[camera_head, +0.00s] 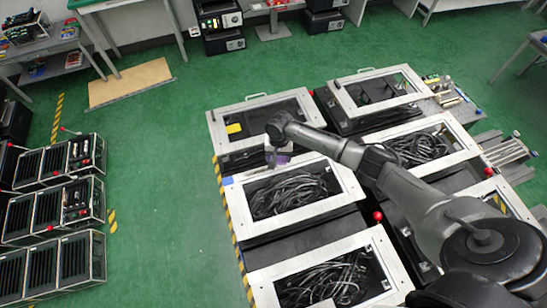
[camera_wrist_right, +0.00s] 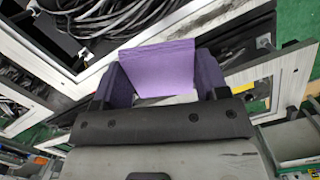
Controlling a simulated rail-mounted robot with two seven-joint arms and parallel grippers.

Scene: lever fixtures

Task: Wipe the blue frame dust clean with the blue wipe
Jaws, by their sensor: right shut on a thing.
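My right gripper (camera_head: 278,158) hangs above the far edge of a pale frame in the middle. Only a small purple part shows in the head view. A small blue patch (camera_head: 227,181) lies at the left corner of the pale frame (camera_head: 233,205), left of and below the gripper. I cannot make out dust. My left gripper is not in view.
Several pale frames around openings with black cables (camera_head: 290,193) stand close together. Red ball-topped levers (camera_head: 377,215) rise between them. Black racks (camera_head: 55,210) stand at the left. Green floor (camera_head: 165,180) is free between racks and frames.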

